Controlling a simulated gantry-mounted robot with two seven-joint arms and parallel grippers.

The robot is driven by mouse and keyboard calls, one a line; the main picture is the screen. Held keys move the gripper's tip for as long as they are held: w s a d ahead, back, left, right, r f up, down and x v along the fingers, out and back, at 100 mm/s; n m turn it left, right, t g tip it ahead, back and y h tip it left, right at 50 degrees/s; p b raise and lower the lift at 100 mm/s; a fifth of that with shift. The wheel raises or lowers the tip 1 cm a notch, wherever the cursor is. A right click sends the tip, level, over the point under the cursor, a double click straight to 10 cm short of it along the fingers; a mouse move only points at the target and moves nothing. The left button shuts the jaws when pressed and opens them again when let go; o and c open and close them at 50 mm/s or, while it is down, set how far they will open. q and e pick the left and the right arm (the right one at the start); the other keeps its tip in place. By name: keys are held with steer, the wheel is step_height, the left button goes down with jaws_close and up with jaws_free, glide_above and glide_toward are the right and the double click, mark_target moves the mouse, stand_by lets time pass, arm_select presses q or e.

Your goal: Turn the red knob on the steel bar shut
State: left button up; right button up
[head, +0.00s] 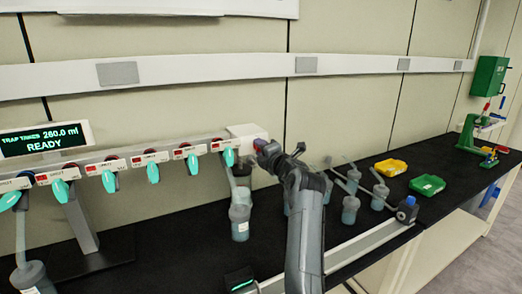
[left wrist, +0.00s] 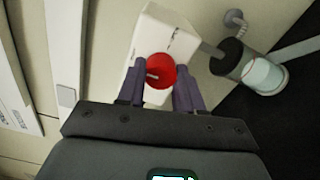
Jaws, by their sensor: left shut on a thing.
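The steel bar (head: 130,161) runs along the left of the head view and ends in a white box (head: 246,131). The red knob (left wrist: 161,71) sits on the face of this white box (left wrist: 184,42) in the left wrist view, with a pale mark across it. My left gripper (left wrist: 160,88) has one dark finger on each side of the knob and is shut on it. In the head view my left gripper (head: 268,152) is at the right end of the bar and mostly hides the knob. My right gripper is not in view.
Several teal valve handles (head: 153,173) hang along the bar. A flask (head: 240,218) hangs below its right end, close to my left gripper.

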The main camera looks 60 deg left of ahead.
arm_select(q)
steer(key=o, duration=1)
steer(key=shift+o, duration=0.2)
steer(key=shift+d, duration=0.1)
steer(key=s+d, duration=0.1)
steer(key=d, duration=0.9)
steer(key=shift+d, duration=0.3)
